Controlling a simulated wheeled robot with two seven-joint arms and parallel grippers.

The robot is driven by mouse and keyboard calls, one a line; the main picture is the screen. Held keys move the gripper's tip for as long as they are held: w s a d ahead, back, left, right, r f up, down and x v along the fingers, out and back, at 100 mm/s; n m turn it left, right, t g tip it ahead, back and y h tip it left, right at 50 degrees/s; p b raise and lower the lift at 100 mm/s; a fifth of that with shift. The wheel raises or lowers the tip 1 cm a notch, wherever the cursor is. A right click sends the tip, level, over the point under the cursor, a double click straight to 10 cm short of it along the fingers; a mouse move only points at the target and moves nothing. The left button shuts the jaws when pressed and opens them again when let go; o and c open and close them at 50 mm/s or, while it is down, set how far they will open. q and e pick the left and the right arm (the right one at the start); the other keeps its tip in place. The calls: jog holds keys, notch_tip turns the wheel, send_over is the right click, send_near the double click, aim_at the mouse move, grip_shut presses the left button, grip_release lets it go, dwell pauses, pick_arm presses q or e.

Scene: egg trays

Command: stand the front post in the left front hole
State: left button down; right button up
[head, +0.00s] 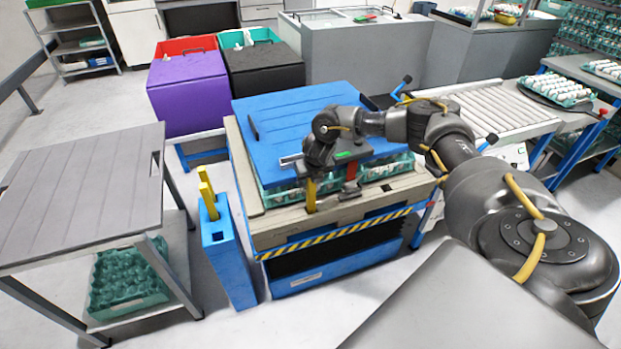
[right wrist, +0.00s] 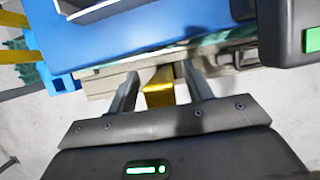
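The yellow front post (head: 311,196) stands about upright at the front left of the wooden pallet (head: 265,226); its foot meets the pallet's front edge, and the hole itself is hidden. My right gripper (head: 312,179) is over the post's top. In the right wrist view the post (right wrist: 160,92) is between the two fingers of my right gripper (right wrist: 160,80), with a gap showing on each side, so the gripper looks open around it. My left gripper is not in view.
A blue lid (head: 285,110) covers green egg trays (head: 285,198) on the pallet, close behind my gripper. A blue holder (head: 228,262) with yellow posts (head: 207,195) stands left. A grey table (head: 80,190) is further left. A roller conveyor (head: 500,110) is at right.

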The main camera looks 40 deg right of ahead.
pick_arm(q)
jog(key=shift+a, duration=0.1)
pick_arm(e)
jog(key=v, duration=0.4)
jog(key=shift+s+r, duration=0.1)
jog(key=shift+r, duration=0.3)
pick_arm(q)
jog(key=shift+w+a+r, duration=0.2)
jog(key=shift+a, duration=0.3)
pick_arm(e)
jog(key=v, duration=0.6)
jog(key=shift+a+f, duration=0.1)
jog(key=shift+a, duration=0.05)
